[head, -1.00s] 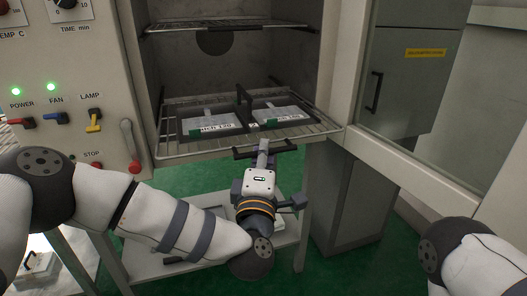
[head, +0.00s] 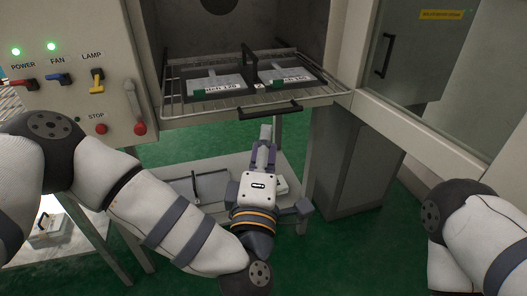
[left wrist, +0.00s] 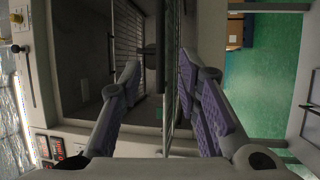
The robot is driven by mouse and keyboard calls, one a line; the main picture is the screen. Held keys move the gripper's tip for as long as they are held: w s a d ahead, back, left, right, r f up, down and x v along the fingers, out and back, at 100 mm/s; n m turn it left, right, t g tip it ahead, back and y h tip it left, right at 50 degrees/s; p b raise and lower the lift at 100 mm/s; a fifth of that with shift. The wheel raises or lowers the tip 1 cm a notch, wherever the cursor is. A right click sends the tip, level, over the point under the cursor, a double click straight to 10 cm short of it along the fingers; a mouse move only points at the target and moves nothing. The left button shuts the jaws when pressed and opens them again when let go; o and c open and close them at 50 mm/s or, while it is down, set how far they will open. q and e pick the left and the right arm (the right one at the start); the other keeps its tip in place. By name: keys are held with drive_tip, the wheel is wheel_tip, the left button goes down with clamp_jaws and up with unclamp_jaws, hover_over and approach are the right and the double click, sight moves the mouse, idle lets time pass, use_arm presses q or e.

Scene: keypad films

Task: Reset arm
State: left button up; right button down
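My left gripper (head: 265,145) is just in front of and below the dark bar handle (head: 270,110) of the tray, with a small gap between them. In the left wrist view my left gripper (left wrist: 158,75) has its purple-padded fingers apart and nothing between them. Of my right arm, only upper links show at the right edge of the head view; its gripper is out of frame.
A dark tray (head: 250,87) with two labelled films lies on the wire rack (head: 190,110) at the oven mouth. The oven door (head: 425,125) stands open at right. A control panel (head: 70,30) is at left.

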use_arm(q)
drive_tip(key=v, duration=0.3)
